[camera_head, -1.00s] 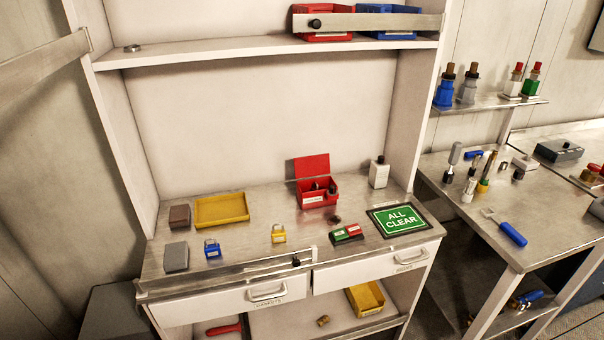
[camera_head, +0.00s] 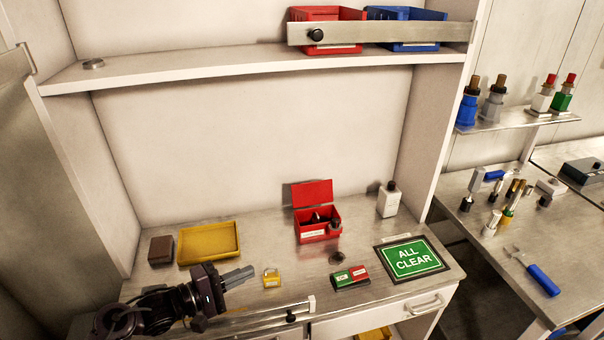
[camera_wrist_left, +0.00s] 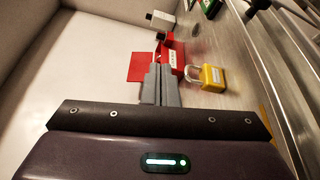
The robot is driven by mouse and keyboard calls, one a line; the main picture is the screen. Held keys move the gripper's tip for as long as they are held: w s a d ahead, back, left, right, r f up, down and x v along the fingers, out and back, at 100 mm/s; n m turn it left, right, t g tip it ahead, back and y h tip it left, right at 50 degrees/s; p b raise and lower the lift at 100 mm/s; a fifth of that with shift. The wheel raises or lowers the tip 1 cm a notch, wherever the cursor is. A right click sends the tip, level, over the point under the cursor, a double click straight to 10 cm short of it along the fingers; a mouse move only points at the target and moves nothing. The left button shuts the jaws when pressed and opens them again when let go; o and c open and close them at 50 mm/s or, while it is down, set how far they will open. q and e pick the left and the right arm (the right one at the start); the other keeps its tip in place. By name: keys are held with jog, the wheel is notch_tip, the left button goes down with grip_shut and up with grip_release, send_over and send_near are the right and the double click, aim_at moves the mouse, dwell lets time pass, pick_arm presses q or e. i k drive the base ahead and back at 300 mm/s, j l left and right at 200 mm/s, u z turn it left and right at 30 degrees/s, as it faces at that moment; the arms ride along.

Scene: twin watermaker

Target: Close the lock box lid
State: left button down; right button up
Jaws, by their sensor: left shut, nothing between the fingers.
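The red lock box (camera_head: 318,222) stands on the workbench with its lid (camera_head: 312,193) raised at the back. Dark items show inside the box. In the left wrist view the box (camera_wrist_left: 178,58) and its lid (camera_wrist_left: 142,66) lie beyond my fingertips. My left gripper (camera_head: 250,272) is shut and empty, above the front left of the bench, left of the box and apart from it. It also shows in the left wrist view (camera_wrist_left: 161,72). My right gripper is not in view.
A yellow padlock (camera_head: 271,278) stands close to my left gripper, between it and the box's front. A yellow tray (camera_head: 208,259), a brown block (camera_head: 161,249), a white bottle (camera_head: 388,199), a red-green block (camera_head: 349,277) and the ALL CLEAR sign (camera_head: 411,258) are on the bench. A shelf (camera_head: 250,62) spans above.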

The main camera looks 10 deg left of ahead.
aim_at(308, 194)
jog(key=i, duration=0.9)
